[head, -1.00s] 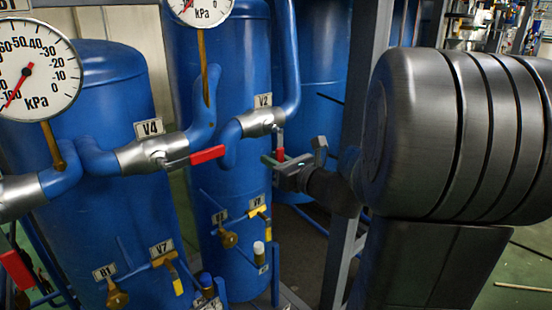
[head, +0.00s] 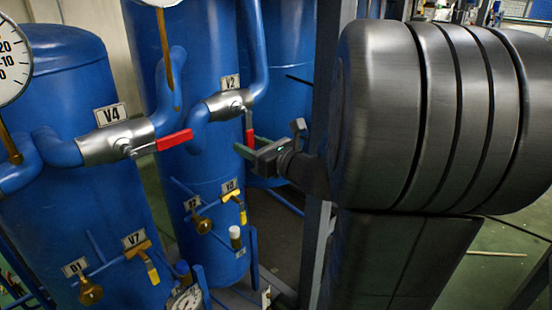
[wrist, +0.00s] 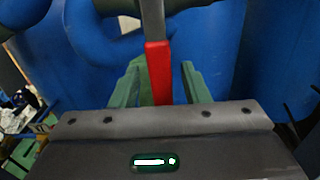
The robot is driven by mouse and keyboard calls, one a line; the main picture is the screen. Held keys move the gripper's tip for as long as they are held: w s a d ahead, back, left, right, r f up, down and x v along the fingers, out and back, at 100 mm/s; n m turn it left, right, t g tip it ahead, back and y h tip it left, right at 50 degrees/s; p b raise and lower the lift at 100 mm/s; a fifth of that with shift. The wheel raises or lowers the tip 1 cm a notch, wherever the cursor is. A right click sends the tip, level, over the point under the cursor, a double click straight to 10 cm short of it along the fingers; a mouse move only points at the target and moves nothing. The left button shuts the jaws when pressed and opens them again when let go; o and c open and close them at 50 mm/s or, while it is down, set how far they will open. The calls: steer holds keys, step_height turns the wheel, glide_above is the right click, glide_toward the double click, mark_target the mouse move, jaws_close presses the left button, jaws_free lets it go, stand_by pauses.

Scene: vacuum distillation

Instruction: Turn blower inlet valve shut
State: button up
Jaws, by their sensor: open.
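The valve labelled V2 (head: 229,104) is a silver body in blue pipe on the middle tank. Its red lever (head: 250,136) hangs down. In the wrist view, a red lever (wrist: 158,72) on a grey stem stands between the two green fingers of my gripper (wrist: 161,88). The fingers are apart, with gaps visible beside the lever. In the head view, my gripper (head: 247,149) is at the lower end of the V2 lever; contact cannot be told. I cannot read which valve is the blower inlet.
The V4 valve (head: 115,141), left, has its red lever (head: 174,141) pointing right. Below are small yellow-handled valves V7 (head: 139,250) and V3 (head: 234,194). A gauge (head: 14,58) is at the left edge. A grey post (head: 329,95) stands between the tanks and my arm.

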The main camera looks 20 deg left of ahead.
steer(key=b+v, duration=0.1)
steer(key=v, duration=1)
steer(key=shift+b, duration=0.4)
steer(key=shift+d, duration=0.1)
steer(key=p+x, duration=0.2)
steer(key=x, duration=1.1)
steer(key=shift+w+a+p, duration=0.1)
steer(key=shift+a+p, duration=0.25)
